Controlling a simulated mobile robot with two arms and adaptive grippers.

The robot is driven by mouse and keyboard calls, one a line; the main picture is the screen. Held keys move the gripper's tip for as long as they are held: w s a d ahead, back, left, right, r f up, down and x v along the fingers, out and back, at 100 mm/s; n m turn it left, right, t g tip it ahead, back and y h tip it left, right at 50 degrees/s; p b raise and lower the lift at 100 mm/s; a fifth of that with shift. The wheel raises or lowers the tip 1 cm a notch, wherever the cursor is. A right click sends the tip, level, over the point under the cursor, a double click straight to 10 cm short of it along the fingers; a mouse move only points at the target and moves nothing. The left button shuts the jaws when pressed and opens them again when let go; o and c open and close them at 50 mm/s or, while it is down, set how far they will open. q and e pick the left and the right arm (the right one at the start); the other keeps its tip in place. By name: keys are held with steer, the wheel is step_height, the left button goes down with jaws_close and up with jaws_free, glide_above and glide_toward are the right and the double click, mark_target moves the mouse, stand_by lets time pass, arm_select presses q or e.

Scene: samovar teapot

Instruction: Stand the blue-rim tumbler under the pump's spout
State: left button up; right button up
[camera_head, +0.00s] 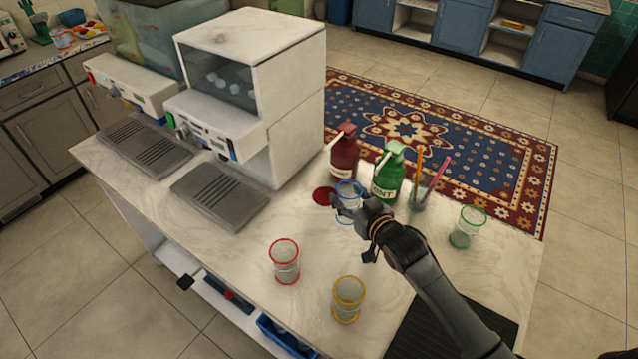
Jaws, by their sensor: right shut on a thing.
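The blue-rim tumbler (348,187) is clear, with blue rings, and is near the two pump bottles. My right gripper (345,205) is shut on it from the near side and hides part of it. I cannot tell whether its base touches the counter. A dark red pump bottle (343,160) stands just behind it, its pump head on top. A green pump bottle (387,180) labelled MINT stands to the right of the tumbler. A flat red disc (322,197) lies on the counter left of the tumbler. My left gripper is not in view.
A red-rim tumbler (285,262), a yellow-rim tumbler (347,300) and a green-rim tumbler (467,228) stand on the marble counter (235,258). A holder with coloured sticks (420,195) is right of the green bottle. A white machine (240,90) with a grey drip tray (220,195) is at left.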

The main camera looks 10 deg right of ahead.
steer(key=b+x, duration=1.1)
steer(key=x, duration=0.1)
steer(key=shift+w+f, duration=0.25)
steer(key=shift+w, duration=0.05)
steer(key=shift+r, duration=0.1)
steer(key=o, duration=1.2)
